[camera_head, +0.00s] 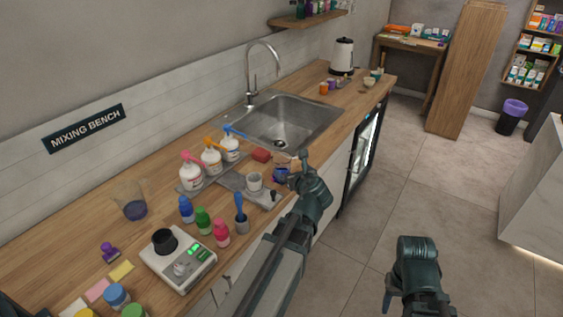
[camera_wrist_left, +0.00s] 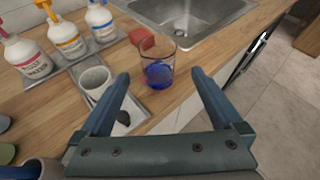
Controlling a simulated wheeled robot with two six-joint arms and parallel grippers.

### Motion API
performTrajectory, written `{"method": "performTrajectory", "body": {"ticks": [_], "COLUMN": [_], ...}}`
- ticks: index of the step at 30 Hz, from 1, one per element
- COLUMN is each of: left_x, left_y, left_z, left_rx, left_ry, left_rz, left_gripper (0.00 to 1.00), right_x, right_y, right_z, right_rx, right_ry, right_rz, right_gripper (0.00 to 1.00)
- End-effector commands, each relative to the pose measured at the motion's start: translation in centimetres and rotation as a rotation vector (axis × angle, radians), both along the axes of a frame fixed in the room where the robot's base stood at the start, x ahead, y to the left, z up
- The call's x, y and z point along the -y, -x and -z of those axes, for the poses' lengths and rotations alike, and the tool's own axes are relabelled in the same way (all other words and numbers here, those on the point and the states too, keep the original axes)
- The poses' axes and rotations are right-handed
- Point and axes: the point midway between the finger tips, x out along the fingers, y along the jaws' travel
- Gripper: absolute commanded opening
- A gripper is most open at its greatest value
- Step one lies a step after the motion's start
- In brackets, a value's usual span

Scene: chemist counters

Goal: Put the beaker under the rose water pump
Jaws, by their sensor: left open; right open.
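A small clear beaker with blue in its lower part (camera_wrist_left: 158,74) stands on the counter near its front edge. In the head view it (camera_head: 281,174) is partly behind my left gripper (camera_head: 298,168). In the left wrist view my left gripper (camera_wrist_left: 160,76) is open, its fingertips pointing towards the beaker, which is not gripped. The pump bottle with a pink pump (camera_head: 191,177) is leftmost of the three; its label in the wrist view (camera_wrist_left: 27,60) seems to read "water". My right gripper (camera_head: 400,285) hangs beyond the counter over the floor; it holds nothing visible.
Orange (camera_head: 211,161) and blue (camera_head: 231,150) pump bottles stand beside it on a grey tray. A white cup (camera_head: 254,182), a red block (camera_head: 261,155) and the sink (camera_head: 290,120) are close by. A larger glass (camera_head: 132,208), several small bottles and a scale (camera_head: 178,262) stand left.

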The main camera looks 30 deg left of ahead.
Motion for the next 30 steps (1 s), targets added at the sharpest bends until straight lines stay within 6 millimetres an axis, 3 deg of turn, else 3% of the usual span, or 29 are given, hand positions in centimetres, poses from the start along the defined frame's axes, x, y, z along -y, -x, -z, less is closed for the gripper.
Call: {"method": "performTrajectory", "body": {"ticks": [6, 21, 30], "left_x": [-0.7, -5.5, -6.3], "left_y": [-0.3, -5.4, -5.9], "left_z": [-0.9, 2.2, 2.4], "left_rx": [-0.029, -0.029, -0.028], "left_ry": [-0.069, -0.065, -0.063], "left_rz": [0.033, 0.031, 0.030], "left_gripper": [1.00, 1.00, 1.00], "right_x": [0.0, 0.0, 0.0], "right_y": [0.0, 0.0, 0.0], "right_z": [-0.4, 2.7, 2.9], "right_rx": [0.000, 0.000, 0.000], "right_ry": [0.000, 0.000, 0.000], "right_rz": [0.000, 0.000, 0.000], "right_gripper": [0.50, 0.50, 0.50]}}
